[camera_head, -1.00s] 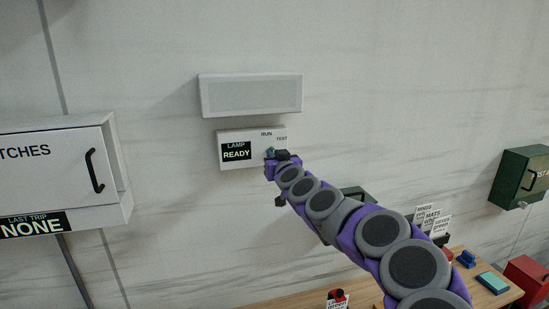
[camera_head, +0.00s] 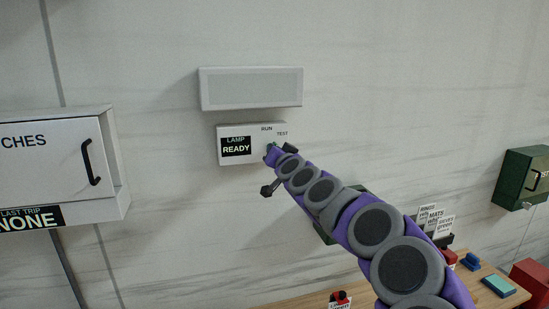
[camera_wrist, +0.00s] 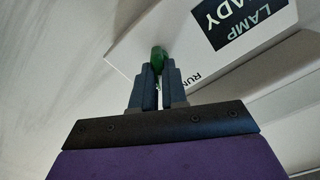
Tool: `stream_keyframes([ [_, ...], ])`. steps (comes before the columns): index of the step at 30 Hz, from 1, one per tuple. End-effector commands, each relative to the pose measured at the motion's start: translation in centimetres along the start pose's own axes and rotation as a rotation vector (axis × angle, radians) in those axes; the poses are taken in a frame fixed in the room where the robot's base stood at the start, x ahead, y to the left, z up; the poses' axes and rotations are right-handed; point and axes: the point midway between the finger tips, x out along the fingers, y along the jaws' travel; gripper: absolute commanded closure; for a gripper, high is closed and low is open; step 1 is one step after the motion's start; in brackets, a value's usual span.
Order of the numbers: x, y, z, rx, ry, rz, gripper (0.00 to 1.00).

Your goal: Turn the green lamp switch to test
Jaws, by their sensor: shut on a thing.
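The lamp panel (camera_head: 226,156) is a white box on the wall with a display reading LAMP READY and the marks RUN and TEST. In the wrist view the panel (camera_wrist: 130,53) appears tilted. The green switch (camera_wrist: 158,56) stands out from it, between the fingertips of my gripper (camera_wrist: 159,72), which is shut on it. In the head view my gripper (camera_head: 271,151) is at the panel's right part, and my arm hides most of the switch. I cannot tell exactly which mark the switch points to.
A blank pale panel (camera_head: 250,88) is on the wall above. A white cabinet (camera_head: 45,165) with a black handle is at left, with a LAST TRIP NONE sign (camera_head: 32,217). A green box (camera_head: 522,178) hangs at right. A wooden bench (camera_head: 480,292) with small items is below.

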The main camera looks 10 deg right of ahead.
Motion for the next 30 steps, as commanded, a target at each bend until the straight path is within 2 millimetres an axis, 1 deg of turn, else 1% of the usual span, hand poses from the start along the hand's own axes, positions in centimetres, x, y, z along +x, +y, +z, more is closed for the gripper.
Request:
stream_keyframes([
  [6,0.01,0.10,0.13,0.198,-0.001,-0.001,1.00],
  [15,0.01,0.23,0.14,0.412,-0.002,0.000,1.00],
  [22,0.01,0.30,0.18,0.505,-0.002,0.001,1.00],
  [30,0.03,0.33,0.25,0.542,-0.003,0.002,1.00],
])
